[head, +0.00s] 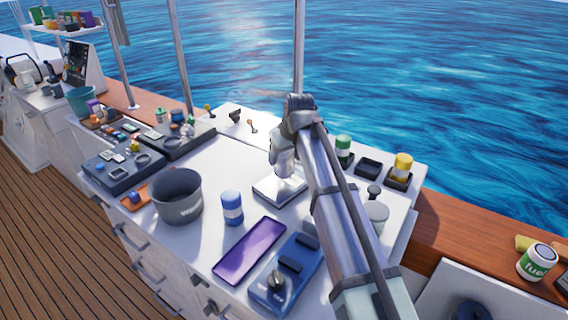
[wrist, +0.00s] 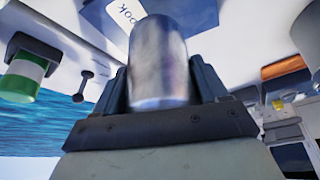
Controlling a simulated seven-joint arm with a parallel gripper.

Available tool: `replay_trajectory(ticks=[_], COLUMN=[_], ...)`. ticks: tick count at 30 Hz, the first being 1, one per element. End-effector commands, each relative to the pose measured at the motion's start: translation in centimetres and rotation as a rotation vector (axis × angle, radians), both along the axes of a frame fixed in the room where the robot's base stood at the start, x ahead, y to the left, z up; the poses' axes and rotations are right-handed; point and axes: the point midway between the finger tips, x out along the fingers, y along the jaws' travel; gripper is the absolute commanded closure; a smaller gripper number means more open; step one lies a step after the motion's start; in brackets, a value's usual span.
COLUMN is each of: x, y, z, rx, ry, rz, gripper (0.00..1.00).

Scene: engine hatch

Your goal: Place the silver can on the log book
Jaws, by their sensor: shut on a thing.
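The silver can (wrist: 159,62) is between the two dark fingers of my gripper (wrist: 162,88), which is shut on it. The log book (wrist: 98,17) shows beyond the can at the top of the wrist view, blue with a white label ending in "ook". In the head view my gripper (head: 284,168) is low over a pale flat slab (head: 266,191) on the white counter. I cannot read that slab from there. My arm hides much of the can in the head view. I cannot tell whether the can touches the book.
A green can (head: 343,149) and a yellow can (head: 402,168) stand behind right. Clear counter lies left of the slab.

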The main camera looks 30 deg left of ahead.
Motion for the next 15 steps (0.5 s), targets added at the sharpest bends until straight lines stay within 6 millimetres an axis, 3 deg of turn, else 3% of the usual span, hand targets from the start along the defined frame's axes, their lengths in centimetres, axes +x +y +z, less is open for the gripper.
replay_trajectory(ticks=[7,15], x=[-0.1,0.0], y=[-0.1,0.0], z=[-2.9,-3.1], rx=[-0.001,0.000], ry=[0.000,0.000], rz=[0.000,0.000], gripper=[0.56,0.56])
